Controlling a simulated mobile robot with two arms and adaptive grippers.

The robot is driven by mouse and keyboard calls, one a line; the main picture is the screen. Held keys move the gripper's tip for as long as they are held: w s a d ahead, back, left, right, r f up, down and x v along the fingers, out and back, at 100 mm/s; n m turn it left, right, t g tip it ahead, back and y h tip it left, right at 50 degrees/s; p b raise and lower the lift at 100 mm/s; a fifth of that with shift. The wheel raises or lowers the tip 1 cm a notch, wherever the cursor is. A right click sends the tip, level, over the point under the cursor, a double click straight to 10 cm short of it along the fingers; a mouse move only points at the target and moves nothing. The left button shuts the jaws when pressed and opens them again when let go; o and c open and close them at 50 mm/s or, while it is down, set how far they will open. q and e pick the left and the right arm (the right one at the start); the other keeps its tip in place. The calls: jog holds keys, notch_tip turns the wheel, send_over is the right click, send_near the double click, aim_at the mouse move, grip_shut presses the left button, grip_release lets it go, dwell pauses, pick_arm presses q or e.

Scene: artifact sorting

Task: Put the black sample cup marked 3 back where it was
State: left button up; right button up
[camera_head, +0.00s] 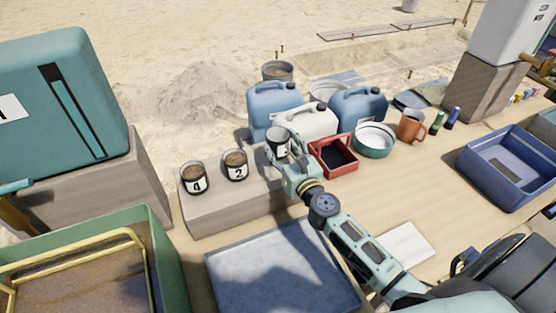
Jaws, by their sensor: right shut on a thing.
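A black sample cup (276,142) is in my right gripper (284,153), above the right part of a grey stone block (215,213). The gripper hides part of its label, so I cannot read its number. My right gripper is shut on this cup. Two other black cups stand upright on the block to the left: the cup marked 4 (194,178) and the cup marked 2 (236,165). Both hold brown material. I cannot tell whether the held cup touches the block. My left gripper is not in view.
A red tray (318,163) sits close right of my right gripper. Blue and white jugs (306,122) stand behind it. A grey tray (270,262) lies in front of the block.

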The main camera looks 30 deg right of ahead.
aim_at(278, 156)
jog(key=shift+w+a+f, duration=0.2)
jog(key=shift+w+f, duration=0.25)
jog(key=shift+w, duration=0.25)
jog(key=shift+f+b, duration=0.25)
jog(key=shift+b, duration=0.15)
notch_tip(278, 156, down, 4)
jog(key=b, duration=0.3)
jog(key=shift+r, duration=0.15)
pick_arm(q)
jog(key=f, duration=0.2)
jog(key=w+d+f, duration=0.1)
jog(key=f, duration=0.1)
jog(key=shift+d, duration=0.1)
pick_arm(e)
jog(key=shift+r, duration=0.15)
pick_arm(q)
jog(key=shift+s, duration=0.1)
pick_arm(e)
jog(key=o, duration=1.4)
jog(key=shift+f, duration=0.2)
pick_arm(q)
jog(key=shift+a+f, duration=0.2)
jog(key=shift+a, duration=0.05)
pick_arm(e)
jog(key=shift+o, duration=0.2)
